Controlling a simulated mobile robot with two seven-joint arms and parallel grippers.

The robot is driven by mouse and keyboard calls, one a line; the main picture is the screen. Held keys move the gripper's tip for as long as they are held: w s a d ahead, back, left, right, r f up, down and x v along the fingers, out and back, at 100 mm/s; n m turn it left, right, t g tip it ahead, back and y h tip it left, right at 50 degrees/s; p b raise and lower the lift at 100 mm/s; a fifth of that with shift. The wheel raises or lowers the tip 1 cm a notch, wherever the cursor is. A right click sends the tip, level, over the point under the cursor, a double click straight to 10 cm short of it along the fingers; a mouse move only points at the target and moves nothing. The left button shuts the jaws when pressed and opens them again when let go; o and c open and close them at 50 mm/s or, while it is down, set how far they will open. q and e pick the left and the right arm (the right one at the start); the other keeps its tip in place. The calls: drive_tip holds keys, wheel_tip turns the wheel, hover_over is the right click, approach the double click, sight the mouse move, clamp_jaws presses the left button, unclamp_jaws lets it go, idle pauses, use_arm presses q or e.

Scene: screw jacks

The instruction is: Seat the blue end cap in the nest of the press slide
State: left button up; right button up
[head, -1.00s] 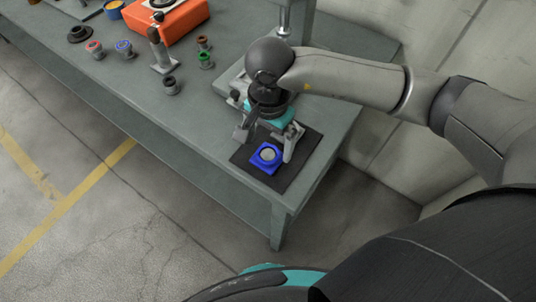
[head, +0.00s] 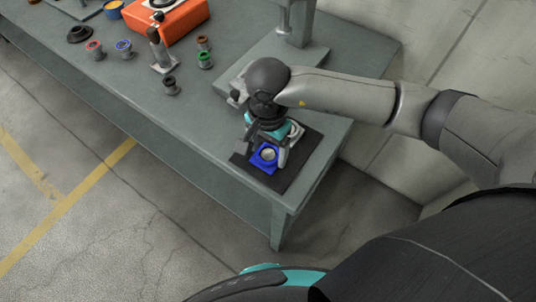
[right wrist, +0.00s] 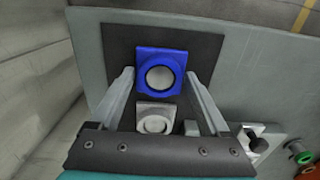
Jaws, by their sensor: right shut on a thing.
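The blue end cap (head: 270,166) is a square blue block with a round pale centre. It lies at the black mat on the bench's near corner and also shows in the right wrist view (right wrist: 146,56). My right gripper (head: 263,154) points down at it, shut on it with a finger at either side. Whether the cap is clear of the mat I cannot tell. My left gripper is not in view.
A pale grey square part with a round centre (right wrist: 155,117) sits on the black mat (head: 303,160) close to the blue cap. The press base (head: 310,57) and column stand behind. Several small spools, a lever stand and an orange box (head: 180,22) are farther left.

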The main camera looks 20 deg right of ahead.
drive_tip(key=c, duration=0.7)
drive_tip(key=shift+r, duration=0.1)
